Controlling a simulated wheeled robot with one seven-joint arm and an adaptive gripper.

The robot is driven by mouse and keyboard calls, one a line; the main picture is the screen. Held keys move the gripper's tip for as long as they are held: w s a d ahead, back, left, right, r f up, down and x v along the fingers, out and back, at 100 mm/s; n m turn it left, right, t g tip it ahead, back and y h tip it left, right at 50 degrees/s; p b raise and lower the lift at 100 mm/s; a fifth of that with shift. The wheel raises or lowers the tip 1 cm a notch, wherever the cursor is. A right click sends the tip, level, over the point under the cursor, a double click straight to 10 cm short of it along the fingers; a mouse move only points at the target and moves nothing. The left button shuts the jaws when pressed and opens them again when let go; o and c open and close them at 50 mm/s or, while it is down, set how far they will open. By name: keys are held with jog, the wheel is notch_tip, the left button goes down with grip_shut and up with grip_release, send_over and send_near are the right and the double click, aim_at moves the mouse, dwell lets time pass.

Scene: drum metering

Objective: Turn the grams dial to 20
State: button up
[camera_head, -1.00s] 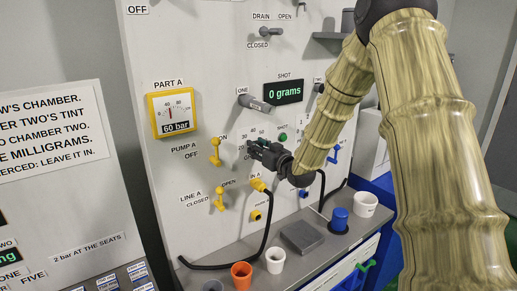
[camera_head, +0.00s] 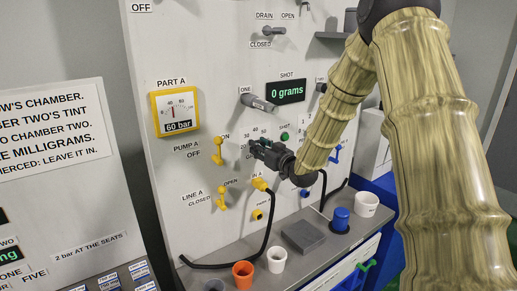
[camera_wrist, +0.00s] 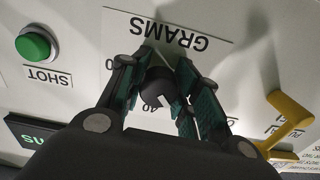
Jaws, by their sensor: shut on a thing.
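The grams dial (camera_wrist: 158,88) is a dark round knob on the pale panel, seen upside down in the wrist view below the GRAMS label (camera_wrist: 168,33). My gripper (camera_wrist: 160,85) has its green-padded fingers on both sides of the knob and is shut on it. A pale mark shows on the knob, but I cannot tell which number it points to. In the head view my gripper (camera_head: 256,150) is against the panel and hides the dial. Some scale numbers show above and left of it. The SHOT display (camera_head: 286,91) reads 0 grams.
The green SHOT button (camera_wrist: 34,46) is beside the dial; it also shows in the head view (camera_head: 284,136). A yellow pump A lever (camera_head: 218,152) and line A lever (camera_head: 222,197) stick out to the left. Cups and a grey block (camera_head: 303,236) stand on the ledge below.

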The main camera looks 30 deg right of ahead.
jog(key=shift+d+r, duration=0.1)
jog(key=shift+d, duration=0.05)
jog(key=o, duration=0.8)
jog(key=shift+c, duration=0.2)
jog(key=o, duration=0.3)
jog(key=shift+s+d+r, duration=0.1)
jog(key=shift+s, duration=0.1)
jog(key=shift+s+r, duration=0.1)
jog(key=shift+s, duration=0.1)
jog(key=shift+w+a, duration=0.25)
jog(key=s, duration=0.4)
jog(key=s+d, duration=0.1)
jog(key=s, duration=0.7)
jog(key=shift+s+d, duration=0.1)
jog(key=shift+d, duration=0.05)
